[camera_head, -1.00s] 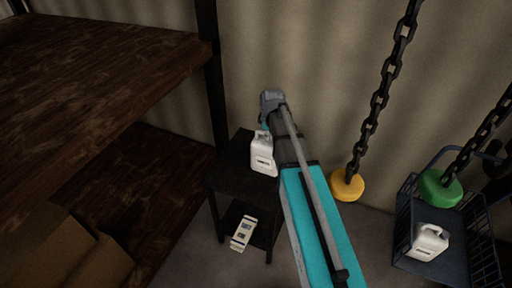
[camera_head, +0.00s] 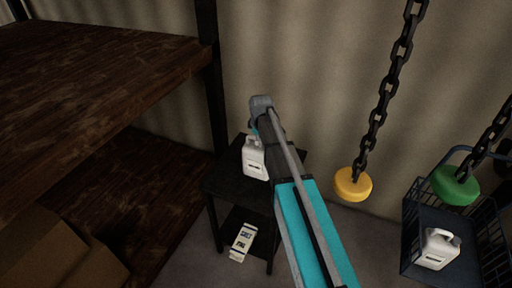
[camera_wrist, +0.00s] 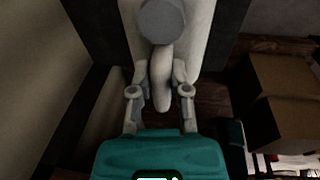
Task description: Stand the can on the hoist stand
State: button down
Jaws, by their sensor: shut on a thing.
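A white can (camera_head: 255,163) with a dark label stands upright in my gripper, over the top of a small black stand (camera_head: 228,184). I cannot tell whether its base touches the stand's top. In the wrist view the can (camera_wrist: 202,45) shows from above, with its round grey cap and its handle. My gripper (camera_wrist: 160,80) is shut on the handle, one finger on each side. In the head view my arm hides part of the stand's right side.
A packet (camera_head: 242,241) lies on the stand's lower shelf. A yellow disc (camera_head: 352,184) and a green disc (camera_head: 455,186) hang on chains at the right. A second white can (camera_head: 437,249) sits in a wire basket (camera_head: 410,240). Wooden shelves (camera_head: 90,75) fill the left.

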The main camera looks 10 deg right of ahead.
jog(key=shift+f, duration=0.1)
jog(key=shift+w+a+f+b, duration=0.15)
jog(key=shift+w+f+b, duration=0.25)
jog(key=shift+b, duration=0.2)
jog(key=shift+f+b, duration=1.45)
jog(key=shift+f, duration=0.2)
jog(key=c, duration=0.6)
grip_release()
notch_tip(320, 180, up, 12)
jog(key=s+p, duration=0.2)
jog(key=p, duration=1)
